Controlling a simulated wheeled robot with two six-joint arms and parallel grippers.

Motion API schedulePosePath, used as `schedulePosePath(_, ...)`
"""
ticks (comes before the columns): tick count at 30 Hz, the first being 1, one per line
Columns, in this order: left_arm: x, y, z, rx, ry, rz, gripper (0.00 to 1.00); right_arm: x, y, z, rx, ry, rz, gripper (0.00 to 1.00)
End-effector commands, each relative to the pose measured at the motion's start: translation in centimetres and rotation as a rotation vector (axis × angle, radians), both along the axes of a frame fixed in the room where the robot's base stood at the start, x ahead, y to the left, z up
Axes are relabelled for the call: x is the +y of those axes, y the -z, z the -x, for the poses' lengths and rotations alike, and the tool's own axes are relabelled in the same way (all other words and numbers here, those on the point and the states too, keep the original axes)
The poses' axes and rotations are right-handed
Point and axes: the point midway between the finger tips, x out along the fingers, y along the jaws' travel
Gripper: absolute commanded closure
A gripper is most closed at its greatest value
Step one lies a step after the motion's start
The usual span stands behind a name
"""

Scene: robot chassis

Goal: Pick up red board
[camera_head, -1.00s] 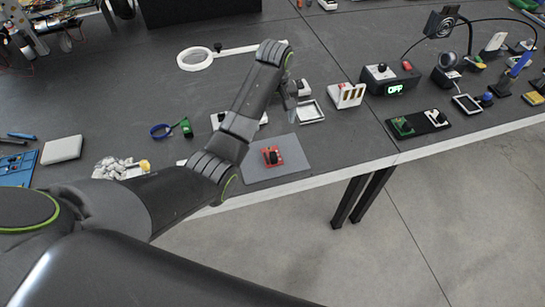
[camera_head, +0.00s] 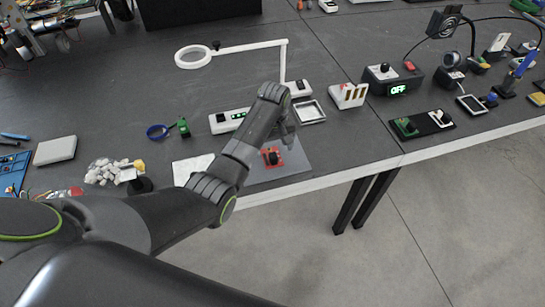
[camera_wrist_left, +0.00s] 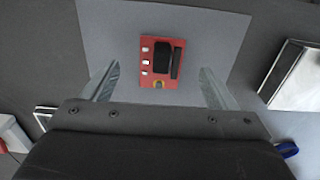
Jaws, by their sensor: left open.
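The red board (camera_head: 272,157) lies flat on a grey mat (camera_head: 295,158) near the table's front edge. It carries a black block and a few small white parts. In the left wrist view the red board (camera_wrist_left: 160,84) is ahead of and between the two fingers, with none touching it. My left gripper (camera_head: 285,138) is above the board's far side, pointing down; its fingers (camera_wrist_left: 158,82) are spread and empty in the left wrist view. My arm covers part of the mat's left side. My right gripper does not show.
A white tray (camera_head: 310,112) and a white slotted holder (camera_head: 348,96) stand behind and right of the mat. A white magnifier lamp (camera_head: 193,58) and a power strip (camera_head: 228,121) are farther back. A white sheet (camera_head: 192,170) lies left of the mat.

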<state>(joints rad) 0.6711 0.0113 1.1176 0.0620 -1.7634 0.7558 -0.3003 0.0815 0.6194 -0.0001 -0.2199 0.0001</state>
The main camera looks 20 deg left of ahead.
Motion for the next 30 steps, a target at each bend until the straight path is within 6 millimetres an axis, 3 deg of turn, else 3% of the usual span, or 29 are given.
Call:
schedulePosePath(9, 0.1, 4.1, 0.3, 0.004, 0.000, 0.000, 0.20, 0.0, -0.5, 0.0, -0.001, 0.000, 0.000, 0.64)
schedulePosePath(18, 0.1, 4.5, 0.3, 0.002, 0.000, 0.000, 0.20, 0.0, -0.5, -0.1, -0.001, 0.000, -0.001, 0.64)
schedulePosePath(30, 0.1, 4.4, 0.2, 0.001, 0.000, 0.000, 0.72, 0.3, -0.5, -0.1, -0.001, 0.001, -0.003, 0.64)
